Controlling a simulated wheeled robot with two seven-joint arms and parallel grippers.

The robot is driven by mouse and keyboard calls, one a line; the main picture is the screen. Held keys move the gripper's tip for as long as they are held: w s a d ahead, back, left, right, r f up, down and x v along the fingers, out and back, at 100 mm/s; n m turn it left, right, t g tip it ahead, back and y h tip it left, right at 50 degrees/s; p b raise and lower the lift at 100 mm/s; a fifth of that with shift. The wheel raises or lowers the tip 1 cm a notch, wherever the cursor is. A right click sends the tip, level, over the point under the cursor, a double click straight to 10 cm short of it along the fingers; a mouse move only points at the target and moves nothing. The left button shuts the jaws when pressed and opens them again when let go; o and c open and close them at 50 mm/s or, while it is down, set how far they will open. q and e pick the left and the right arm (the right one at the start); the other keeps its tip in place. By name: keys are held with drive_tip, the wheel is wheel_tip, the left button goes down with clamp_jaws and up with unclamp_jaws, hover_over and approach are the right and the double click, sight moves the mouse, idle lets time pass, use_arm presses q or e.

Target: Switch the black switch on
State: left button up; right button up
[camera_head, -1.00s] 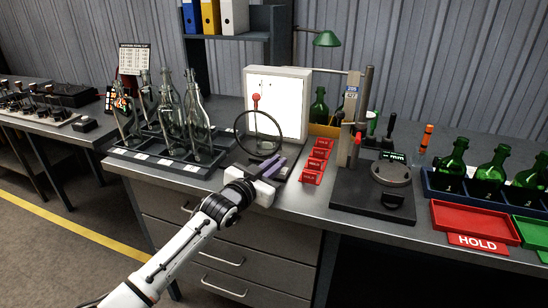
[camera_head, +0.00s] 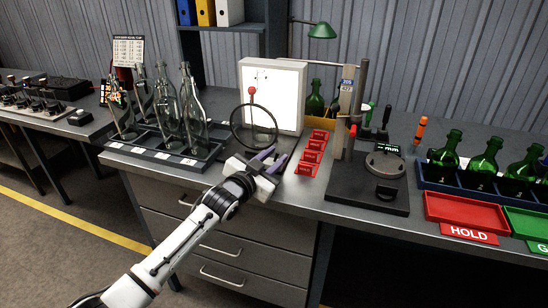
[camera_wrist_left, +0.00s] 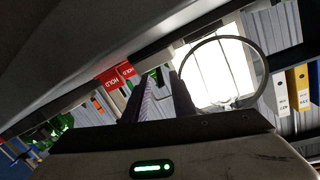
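I cannot make out a black switch for certain in either view. The lit white light panel (camera_head: 287,88) stands at the back middle of the bench, with a ring (camera_head: 233,127) on a stand in front of it. My left gripper (camera_head: 268,158) is over the bench's front edge, just in front of the ring and panel. Its purple fingers are apart with nothing visible between them, and they hide part of the ring's base. In the left wrist view the fingers (camera_wrist_left: 160,98) show a gap, with the panel (camera_wrist_left: 222,70) and ring (camera_wrist_left: 266,72) beyond. My right gripper is not in view.
The dark rack (camera_head: 139,151) of clear bottles stands left of my gripper. Red HOLD cards (camera_head: 312,152) stand close on its right, then a gauge stand (camera_head: 350,193), a red tray (camera_head: 466,212) and green bottles (camera_head: 487,156). A side table (camera_head: 58,128) holds small black-handled items.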

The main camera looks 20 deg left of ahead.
use_arm(q)
drive_tip(key=shift+s, duration=0.1)
drive_tip(key=v, duration=1)
drive_tip(key=shift+s+a, duration=0.1)
idle(0.4)
drive_tip(key=s+d+f+n+g+y, duration=0.2)
drive_tip(key=s+f+g, duration=0.3)
drive_tip(key=s+f, duration=0.8)
drive_tip(key=s+a+f+n+g+y, duration=0.15)
drive_tip(key=s+g, duration=0.25)
drive_tip(key=s, duration=0.8)
drive_tip(key=s+f+n+g+h, duration=0.1)
drive_tip(key=s+f+g, duration=0.25)
drive_tip(key=s, duration=0.95)
drive_tip(key=w+d+f+t+h, duration=0.1)
drive_tip(key=w+d+f+t, duration=0.1)
drive_tip(key=f, duration=0.3)
drive_tip(key=w+d+f+t, duration=0.2)
drive_tip(key=f+t, duration=0.1)
drive_tip(key=f, duration=0.3)
drive_tip(key=shift+w+d+f+h, duration=0.25)
drive_tip(key=shift+d+f+h, duration=0.05)
drive_tip(key=shift+f+h, duration=0.05)
